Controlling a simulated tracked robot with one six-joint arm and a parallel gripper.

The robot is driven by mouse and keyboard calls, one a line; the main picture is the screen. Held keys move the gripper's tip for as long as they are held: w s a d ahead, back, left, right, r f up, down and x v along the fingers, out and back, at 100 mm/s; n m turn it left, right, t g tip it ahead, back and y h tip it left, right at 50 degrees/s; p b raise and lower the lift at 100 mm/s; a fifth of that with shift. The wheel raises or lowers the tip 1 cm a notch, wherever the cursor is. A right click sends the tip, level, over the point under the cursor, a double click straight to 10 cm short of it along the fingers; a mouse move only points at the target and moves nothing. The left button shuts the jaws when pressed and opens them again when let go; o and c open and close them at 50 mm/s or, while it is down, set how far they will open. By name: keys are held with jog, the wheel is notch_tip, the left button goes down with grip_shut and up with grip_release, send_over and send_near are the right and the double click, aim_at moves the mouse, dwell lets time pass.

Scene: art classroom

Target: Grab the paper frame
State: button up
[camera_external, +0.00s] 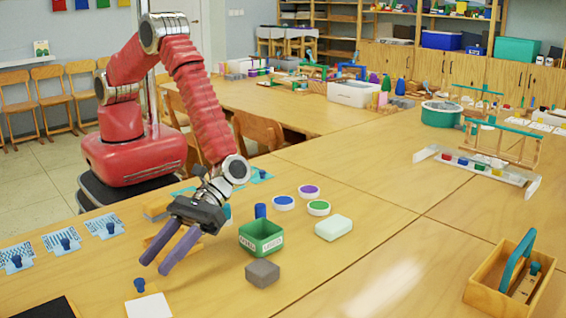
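My gripper (156,267) reaches down over the near left part of the front table. Its two purple fingers are apart and nothing shows held between them. I cannot tell for certain which thing is the paper frame. A wooden frame with a teal top bar (504,131) stands at the right, behind a white tray, far from my gripper. Small patterned sheets with blue knobs (66,241) lie left of my gripper. A wooden block (150,241) is partly hidden behind the fingers.
A green open box (261,236), a grey block (262,272), a pale green block (333,227) and round lidded pots (318,208) stand right of my gripper. A white sheet with a blue knob (148,303) lies in front. A wooden tray (488,294) is at the near right.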

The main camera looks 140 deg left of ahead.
aim_at(148, 286)
jog(key=x, duration=0.5)
jog(key=shift+a+f, duration=0.1)
jog(key=shift+f, duration=0.05)
jog(key=shift+c, duration=0.3)
grip_shut()
dwell(0.3)
